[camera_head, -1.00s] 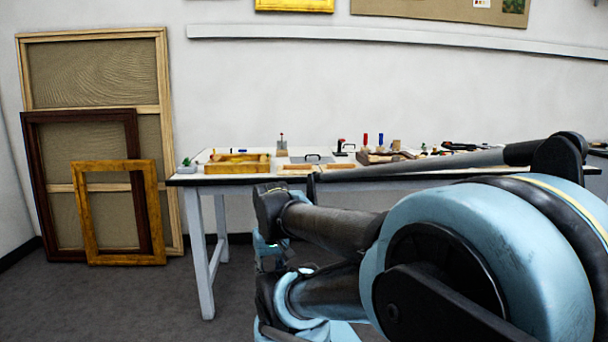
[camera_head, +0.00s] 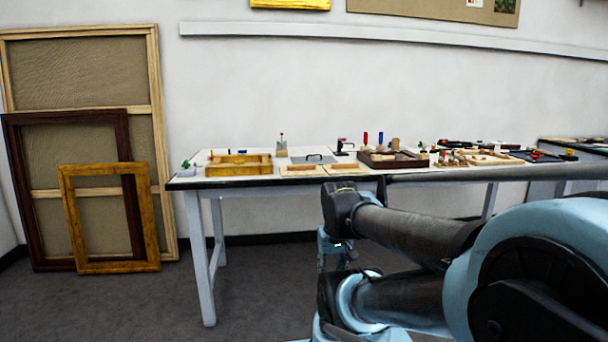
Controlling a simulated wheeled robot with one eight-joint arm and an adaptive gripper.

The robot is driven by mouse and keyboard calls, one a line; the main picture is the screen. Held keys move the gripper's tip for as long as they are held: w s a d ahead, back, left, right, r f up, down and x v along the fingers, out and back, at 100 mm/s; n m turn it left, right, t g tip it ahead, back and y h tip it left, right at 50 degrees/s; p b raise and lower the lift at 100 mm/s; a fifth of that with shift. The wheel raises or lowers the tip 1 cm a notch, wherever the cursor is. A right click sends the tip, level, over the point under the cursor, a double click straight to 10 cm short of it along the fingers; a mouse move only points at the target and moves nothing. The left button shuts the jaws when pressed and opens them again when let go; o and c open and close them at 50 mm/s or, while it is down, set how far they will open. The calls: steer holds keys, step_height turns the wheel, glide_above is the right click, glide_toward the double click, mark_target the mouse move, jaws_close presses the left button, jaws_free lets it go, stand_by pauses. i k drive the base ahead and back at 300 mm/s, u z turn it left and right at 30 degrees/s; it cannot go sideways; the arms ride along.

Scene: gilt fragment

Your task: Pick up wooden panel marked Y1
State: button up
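Two small light wooden panels lie near the front edge of the white worktable (camera_head: 240,182). One is the left panel (camera_head: 302,172) and the other is the right panel (camera_head: 346,170); each seems to carry a brown strip. Any Y1 marking is too small to read, so I cannot tell which panel bears it. My folded arm fills the lower right, in front of the table and apart from the panels. I cannot make out my gripper's fingers in this view.
A gilt frame piece (camera_head: 240,170) lies left of the panels, and a dark tray (camera_head: 394,163) with small items lies right. Tools and small parts cover the table's right side. Grey floor (camera_head: 255,290) is clear before the table.

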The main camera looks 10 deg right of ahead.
mark_target(298, 170)
steer(key=i, duration=1)
